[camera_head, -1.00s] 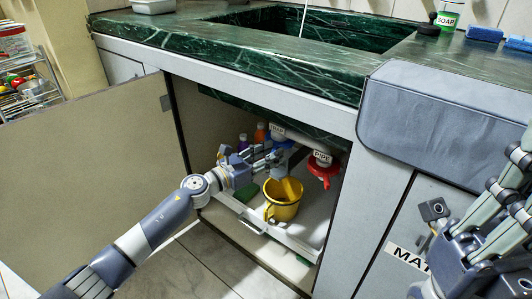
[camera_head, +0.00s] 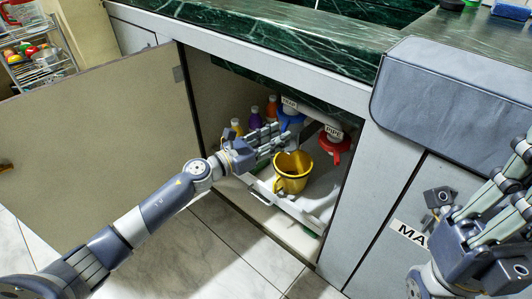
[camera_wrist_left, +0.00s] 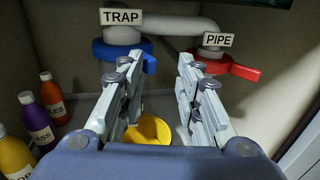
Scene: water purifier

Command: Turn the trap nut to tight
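The trap nut is a blue ring (camera_wrist_left: 108,49) with a short lever, under the white TRAP label in the left wrist view. It also shows in the head view (camera_head: 289,119), inside the open under-sink cabinet. My left gripper (camera_wrist_left: 154,62) is open, its fingers apart and pointing at the pipework. Its left finger overlaps the nut's lever in the picture, and the nut's ring is left of the gap. I cannot tell whether they touch. Nothing shows held between the fingers. My right gripper (camera_head: 508,170) is partly cut off at the right edge, fingers apart and empty.
A red nut (camera_wrist_left: 228,68) sits under the PIPE label to the right. A yellow bucket (camera_head: 292,173) stands below the pipes. Several bottles (camera_wrist_left: 53,98) stand on the left. The open cabinet door (camera_head: 100,145) is left of my left arm, the countertop (camera_head: 250,35) above.

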